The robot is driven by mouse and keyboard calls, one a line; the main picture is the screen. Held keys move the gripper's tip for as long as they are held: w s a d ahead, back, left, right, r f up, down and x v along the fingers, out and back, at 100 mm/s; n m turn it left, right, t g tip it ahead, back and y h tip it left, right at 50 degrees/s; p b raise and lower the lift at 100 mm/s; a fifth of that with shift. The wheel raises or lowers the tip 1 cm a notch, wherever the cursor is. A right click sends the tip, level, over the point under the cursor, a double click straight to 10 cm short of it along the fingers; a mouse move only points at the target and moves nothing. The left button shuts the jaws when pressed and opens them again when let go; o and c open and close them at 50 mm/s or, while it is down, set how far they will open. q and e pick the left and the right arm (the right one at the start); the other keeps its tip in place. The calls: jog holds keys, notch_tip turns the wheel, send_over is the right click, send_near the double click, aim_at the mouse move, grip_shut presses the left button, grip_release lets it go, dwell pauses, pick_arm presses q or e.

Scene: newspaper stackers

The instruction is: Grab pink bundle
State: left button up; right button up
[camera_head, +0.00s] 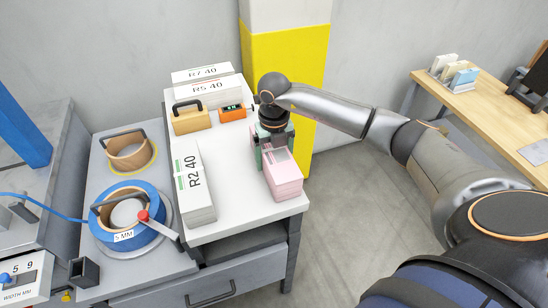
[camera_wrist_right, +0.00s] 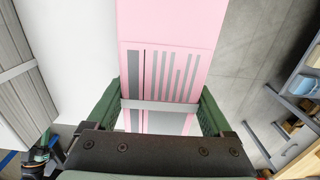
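The pink bundle (camera_head: 284,178) lies at the right edge of the white tabletop, near the front right corner. My right gripper (camera_head: 274,152) comes down over its rear part from above. In the right wrist view the pink bundle (camera_wrist_right: 170,35), with grey print and a grey strap, fills the space between the green fingers (camera_wrist_right: 160,112). A finger sits against each side, with no gap visible. The bundle's lower sides and any lift off the table are hard to tell. My left gripper is not in view.
A white R2 40 stack (camera_head: 193,187) stands left of the bundle. White R5 40 and R7 40 stacks (camera_head: 208,90), a tan block with a handle (camera_head: 190,121) and an orange display (camera_head: 232,114) are behind. A yellow-painted column (camera_head: 305,80) rises close behind my gripper. Blue strap reel (camera_head: 128,240) at left.

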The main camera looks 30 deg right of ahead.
jog(key=shift+r, duration=0.1)
grip_shut()
jog(key=shift+w+r, duration=0.1)
dwell(0.4)
jog(key=shift+r, duration=0.1)
